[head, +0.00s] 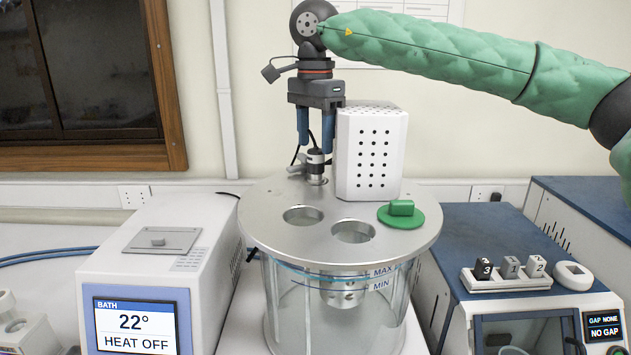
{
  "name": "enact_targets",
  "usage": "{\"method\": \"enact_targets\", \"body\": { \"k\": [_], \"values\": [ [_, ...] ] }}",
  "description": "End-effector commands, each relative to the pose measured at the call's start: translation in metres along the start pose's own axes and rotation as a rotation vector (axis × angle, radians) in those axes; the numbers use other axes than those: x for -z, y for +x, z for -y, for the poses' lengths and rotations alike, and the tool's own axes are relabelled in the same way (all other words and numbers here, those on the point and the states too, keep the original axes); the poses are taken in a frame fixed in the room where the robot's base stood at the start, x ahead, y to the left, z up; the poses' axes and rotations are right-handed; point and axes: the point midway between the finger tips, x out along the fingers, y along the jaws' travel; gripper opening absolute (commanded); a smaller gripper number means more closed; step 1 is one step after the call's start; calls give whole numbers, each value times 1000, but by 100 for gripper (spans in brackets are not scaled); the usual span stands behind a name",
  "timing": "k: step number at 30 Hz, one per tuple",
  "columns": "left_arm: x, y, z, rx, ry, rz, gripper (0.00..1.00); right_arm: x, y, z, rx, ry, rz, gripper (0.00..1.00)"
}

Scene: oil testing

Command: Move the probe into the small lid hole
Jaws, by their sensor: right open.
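The probe (316,166), a short metal fitting with a dark top and a thin black cable, stands upright at the back of the round metal lid (290,240). Its lower end meets the lid at a small collar, which hides any small hole under it; I cannot tell how deep it sits. My right gripper (315,146) points down from above. Its two blue fingers are apart, just above and on either side of the probe's top. My left gripper is not in view.
A white perforated box (371,153) stands on the lid close right of the probe. Two large open holes (303,215) and a green stopper (401,213) are nearer the front. A bath controller (160,270) stands left; a blue-topped instrument (470,250) stands right.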

Motion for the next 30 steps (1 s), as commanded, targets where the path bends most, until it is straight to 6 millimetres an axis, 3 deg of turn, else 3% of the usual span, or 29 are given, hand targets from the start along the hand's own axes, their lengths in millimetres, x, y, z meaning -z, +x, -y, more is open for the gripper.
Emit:
{"method": "enact_targets", "body": {
  "k": [7,21,30],
  "values": [
    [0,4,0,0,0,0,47,0,-7,0,0,1,-1,55],
    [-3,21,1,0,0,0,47,0,-71,1,0,0,0,55],
    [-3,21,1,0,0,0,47,0,-78,1,-1,0,0,55]
  ]
}}
